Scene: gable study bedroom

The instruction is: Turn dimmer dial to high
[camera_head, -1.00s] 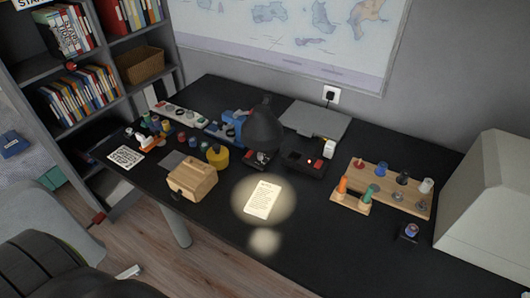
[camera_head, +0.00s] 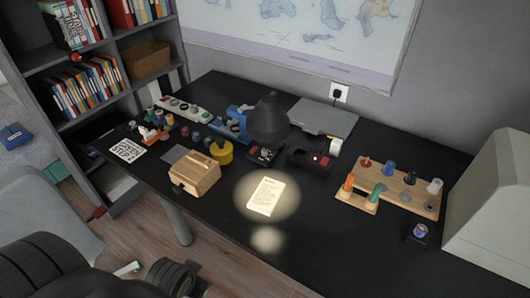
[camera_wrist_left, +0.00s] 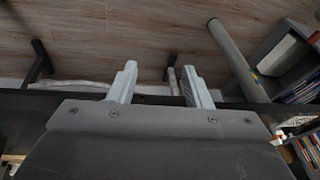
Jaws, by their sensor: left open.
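I cannot tell for sure which part is the dimmer dial. A small dark box with a pale round part (camera_head: 265,154) sits under the black desk lamp (camera_head: 268,118). Another small dark box with a blue-grey knob (camera_head: 420,231) stands at the right of the desk. Their markings are too small to read. My left gripper (camera_wrist_left: 160,76) is open and empty in the left wrist view, its two pale fingers apart over the wooden floor. It is not clearly seen in the head view. My right gripper is not in view.
The lamp lights a paper (camera_head: 266,196) on the dark desk (camera_head: 320,245). A wooden box (camera_head: 195,175), yellow pot (camera_head: 221,153) and wooden peg rack (camera_head: 395,188) stand around it. A pale case (camera_head: 500,215) bounds the right. The desk front is clear right of the paper.

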